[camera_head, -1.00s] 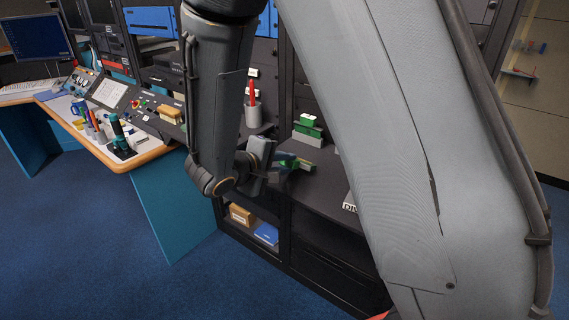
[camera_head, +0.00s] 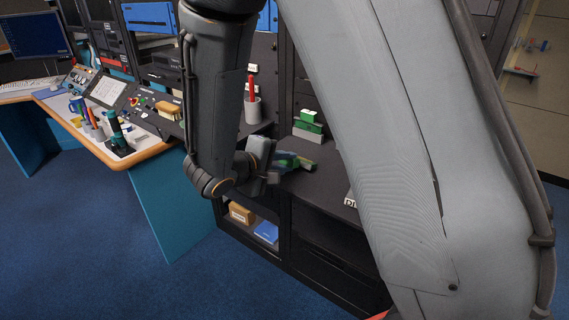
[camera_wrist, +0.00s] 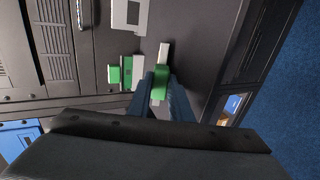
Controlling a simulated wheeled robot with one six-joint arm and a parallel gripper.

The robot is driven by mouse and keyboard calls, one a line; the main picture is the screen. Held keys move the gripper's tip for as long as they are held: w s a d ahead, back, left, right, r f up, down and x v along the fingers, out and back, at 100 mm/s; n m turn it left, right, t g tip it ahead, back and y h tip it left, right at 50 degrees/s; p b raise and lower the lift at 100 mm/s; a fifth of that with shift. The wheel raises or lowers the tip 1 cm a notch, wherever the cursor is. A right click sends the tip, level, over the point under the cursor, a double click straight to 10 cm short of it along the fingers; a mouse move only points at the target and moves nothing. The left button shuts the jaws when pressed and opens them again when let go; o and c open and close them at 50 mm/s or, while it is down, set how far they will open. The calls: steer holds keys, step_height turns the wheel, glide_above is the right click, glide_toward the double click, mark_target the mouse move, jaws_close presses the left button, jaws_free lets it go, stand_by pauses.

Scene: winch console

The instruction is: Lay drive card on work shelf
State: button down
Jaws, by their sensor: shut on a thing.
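A green drive card (camera_wrist: 161,82) with a pale end is pinched between the blue-grey fingers of my gripper (camera_wrist: 160,97) in the wrist view. In the head view my gripper (camera_head: 283,164) is over the dark work shelf (camera_head: 318,184), and the green card (camera_head: 304,163) sticks out to its right. The shelf's bare surface (camera_wrist: 192,50) also shows in the wrist view. I cannot tell whether the card touches the shelf. My arm hides part of the shelf in the head view.
Green blocks (camera_head: 307,127) stand at the back of the shelf, close beside the card in the wrist view (camera_wrist: 126,70). A grey cup with a red pen (camera_head: 252,110) stands behind my forearm. A lower bay holds a tan box (camera_head: 241,214) and a blue box (camera_head: 266,232).

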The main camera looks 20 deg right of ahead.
steer(key=shift+f+t+h+b, duration=0.35)
steer(key=shift+t+h+b, duration=0.05)
steer(key=shift+b, duration=1.3)
steer(key=c, duration=1.5)
jaws_free()
steer(key=shift+s, duration=0.1)
steer(key=shift+c, duration=0.2)
steer(key=shift+f, duration=0.15)
steer(key=shift+s+a, duration=0.1)
steer(key=shift+a, duration=0.05)
steer(key=r+p+v, duration=0.1)
steer(key=p+v, duration=0.1)
steer(key=v, duration=0.5)
steer(key=shift+a, duration=0.1)
